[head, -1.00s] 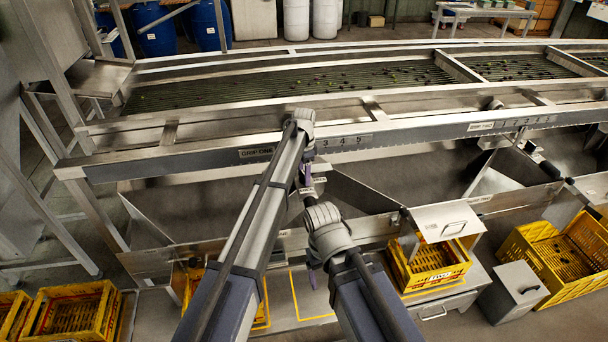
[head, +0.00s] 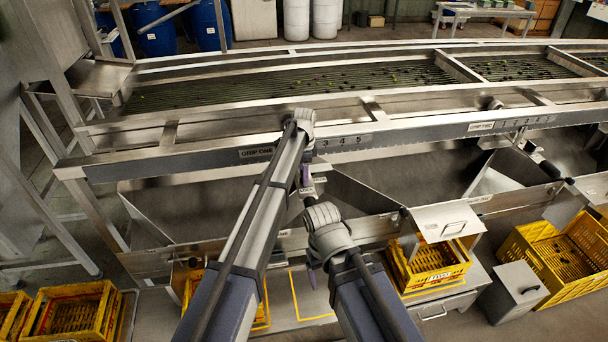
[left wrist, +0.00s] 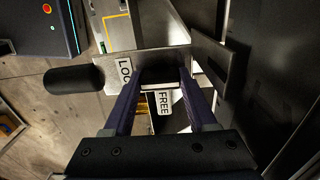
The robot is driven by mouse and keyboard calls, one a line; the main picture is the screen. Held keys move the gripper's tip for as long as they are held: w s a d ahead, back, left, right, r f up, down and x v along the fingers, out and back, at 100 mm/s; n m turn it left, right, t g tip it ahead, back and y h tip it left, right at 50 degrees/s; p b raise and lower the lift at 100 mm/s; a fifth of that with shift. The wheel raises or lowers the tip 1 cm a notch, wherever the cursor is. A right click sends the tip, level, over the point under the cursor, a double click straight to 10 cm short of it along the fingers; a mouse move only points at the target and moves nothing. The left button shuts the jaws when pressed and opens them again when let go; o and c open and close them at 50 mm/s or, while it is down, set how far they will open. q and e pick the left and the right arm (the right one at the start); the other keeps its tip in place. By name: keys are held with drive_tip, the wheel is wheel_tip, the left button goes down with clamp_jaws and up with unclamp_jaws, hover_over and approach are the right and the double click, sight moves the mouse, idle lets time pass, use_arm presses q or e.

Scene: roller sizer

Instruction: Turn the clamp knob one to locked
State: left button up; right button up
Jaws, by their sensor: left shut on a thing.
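In the left wrist view, my left gripper (left wrist: 164,80) has its two purple fingers closed on the dark clamp knob (left wrist: 163,72) in front of a metal plate. A white label reading "LOC" (left wrist: 123,72), partly covered, is left of the fingers. A white label reading "FREE" (left wrist: 164,103) shows between them. The knob's exact angle is hard to tell.
A black cylindrical handle (left wrist: 73,79) sticks out left of the plate. The sizer's front rail (head: 400,132) crosses above. Yellow crates (head: 432,268) and a grey lidded box (head: 516,290) stand below at the right.

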use_arm(q)
drive_tip(key=o, duration=1.4)
drive_tip(key=shift+c, duration=0.2)
wheel_tip(320, 180, up, 8)
drive_tip(key=p, duration=0.8)
drive_tip(key=shift+f, duration=0.15)
drive_tip(key=shift+f+b, duration=0.15)
drive_tip(key=shift+b, duration=0.15)
wheel_tip(320, 180, down, 8)
drive_tip(key=b, duration=0.7)
drive_tip(key=shift+r, duration=0.2)
drive_tip(key=shift+r, duration=0.1)
